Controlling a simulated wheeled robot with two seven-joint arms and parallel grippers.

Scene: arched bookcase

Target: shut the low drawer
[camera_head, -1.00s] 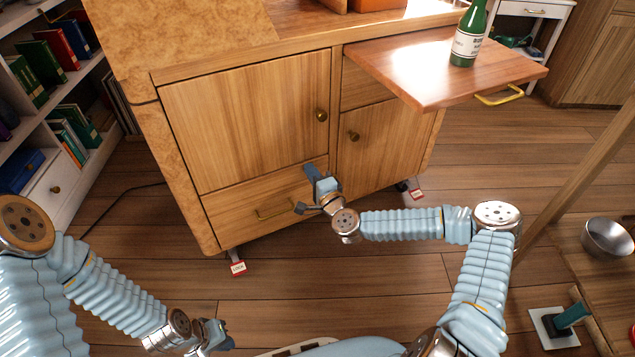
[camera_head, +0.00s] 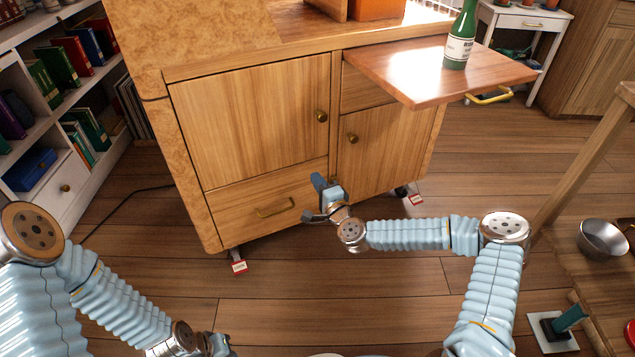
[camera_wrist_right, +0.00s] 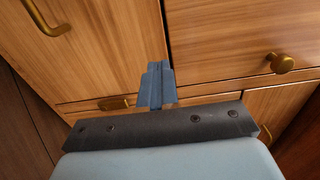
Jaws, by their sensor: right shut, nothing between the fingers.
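The low drawer (camera_head: 240,201) is at the bottom left of the wooden cabinet, with a brass bar handle (camera_head: 275,208). Its front looks about level with the door above, with only a thin seam between them; a small gap would be hard to see. My right gripper (camera_head: 319,184) is shut and empty, at the drawer's right end, right of the handle. I cannot tell whether it touches the front. In the right wrist view its closed fingers (camera_wrist_right: 157,86) point at wooden fronts. My left gripper (camera_head: 218,346) is low at the picture's bottom edge, partly cut off.
A pull-out board (camera_head: 400,72) sticks out at the cabinet's upper right, with a green bottle (camera_head: 459,48) standing on it. A white bookshelf (camera_head: 72,190) is at left. A table with a metal bowl (camera_head: 602,239) is at right.

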